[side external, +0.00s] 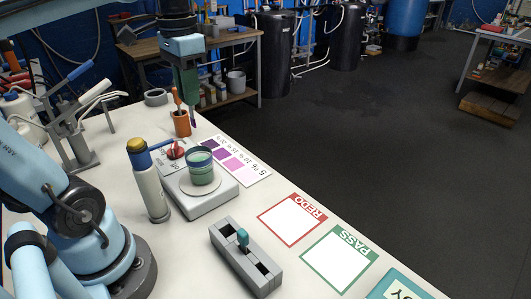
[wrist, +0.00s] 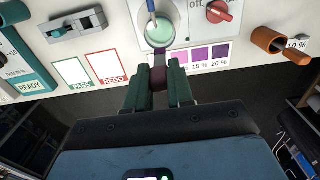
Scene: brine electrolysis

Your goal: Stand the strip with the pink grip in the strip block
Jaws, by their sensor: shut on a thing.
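My gripper (side external: 190,92) is shut on a strip with a dark pinkish grip (wrist: 159,78); the fingers hide most of the grip. The strip's dark purple lower end (side external: 194,119) hangs below the fingers, clear of the table, just right of the orange cup. The strip block (side external: 230,258) is a long grey slotted block on the bench at the front. A piece with a teal grip (side external: 243,236) stands in it near the middle. The block also shows at the upper left of the wrist view (wrist: 88,22), well away from my gripper.
An orange cup (side external: 182,128) holds an orange-handled tool. A grey stirrer with a red knob (side external: 207,205) carries a beaker of green liquid (side external: 201,172). The purple colour chart (side external: 243,167) and REDO (side external: 292,219) and PASS (side external: 338,261) squares lie flat.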

